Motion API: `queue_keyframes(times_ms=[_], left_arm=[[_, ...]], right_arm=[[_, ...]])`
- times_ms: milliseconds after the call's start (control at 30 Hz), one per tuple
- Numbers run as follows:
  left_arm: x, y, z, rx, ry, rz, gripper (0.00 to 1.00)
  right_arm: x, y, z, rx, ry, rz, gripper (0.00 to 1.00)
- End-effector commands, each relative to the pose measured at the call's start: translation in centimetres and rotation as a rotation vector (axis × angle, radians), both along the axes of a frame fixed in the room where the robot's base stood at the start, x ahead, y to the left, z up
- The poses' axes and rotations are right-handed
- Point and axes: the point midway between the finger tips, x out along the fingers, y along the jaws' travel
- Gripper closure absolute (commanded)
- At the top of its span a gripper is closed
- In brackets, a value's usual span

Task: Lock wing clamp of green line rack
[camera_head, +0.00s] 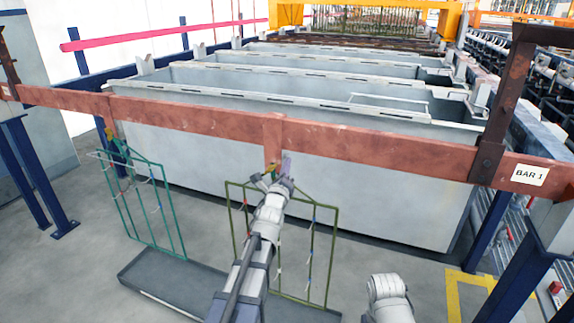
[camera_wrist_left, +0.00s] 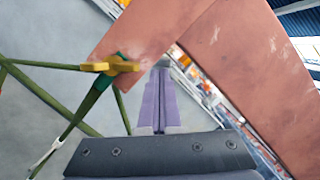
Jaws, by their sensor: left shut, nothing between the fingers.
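An olive-green rack (camera_head: 308,250) hangs from the copper-coloured bar (camera_head: 370,145) at the middle of the head view. A teal-green rack (camera_head: 180,215) hangs further left. In the left wrist view a yellow wing clamp (camera_wrist_left: 112,66) sits on a dark green piece at the top of an olive-green frame (camera_wrist_left: 40,92), against the bar's hanger (camera_wrist_left: 150,35). My left gripper (camera_head: 287,163) is shut and empty, with its purple fingers (camera_wrist_left: 157,100) just right of the clamp and apart from it in the picture. My right gripper is out of view.
Large grey tanks (camera_head: 330,185) stand behind the bar. A dark tray (camera_head: 150,275) lies on the floor below the racks. A rusty upright (camera_head: 497,105) and a "BAR 1" label (camera_head: 529,174) are at the bar's right end. Open floor lies in front.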

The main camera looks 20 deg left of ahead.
Motion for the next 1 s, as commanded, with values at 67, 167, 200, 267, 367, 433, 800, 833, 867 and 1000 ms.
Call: queue_keyframes(times_ms=[67,167,200,267,367,433,800,833,867,1000], left_arm=[[0.0,0.05,0.31,-0.028,0.001,0.0,1.0],[0.0,0.11,0.39,-0.056,0.002,0.0,1.0],[0.01,0.14,0.41,-0.064,0.001,0.0,1.0],[0.0,0.15,0.42,-0.073,0.001,0.0,1.0],[0.01,0.18,0.43,-0.082,0.001,0.0,1.0],[0.0,0.19,0.43,-0.085,0.002,0.0,1.0],[0.0,0.2,0.4,-0.086,0.003,0.001,1.0],[-0.01,0.2,0.37,-0.086,0.003,0.001,1.0],[-0.01,0.21,0.32,-0.086,0.003,0.001,1.0],[-0.14,0.25,-0.39,-0.085,0.003,0.001,1.0]], right_arm=[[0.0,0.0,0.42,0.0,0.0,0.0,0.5],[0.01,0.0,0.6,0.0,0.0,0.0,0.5],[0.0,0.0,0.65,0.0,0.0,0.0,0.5],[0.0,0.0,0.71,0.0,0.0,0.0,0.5],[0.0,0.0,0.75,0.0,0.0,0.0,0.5],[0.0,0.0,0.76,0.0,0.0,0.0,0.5],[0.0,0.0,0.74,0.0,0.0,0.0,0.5],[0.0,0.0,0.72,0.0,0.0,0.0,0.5],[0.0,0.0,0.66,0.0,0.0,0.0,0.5],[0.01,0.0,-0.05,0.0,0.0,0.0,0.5]])
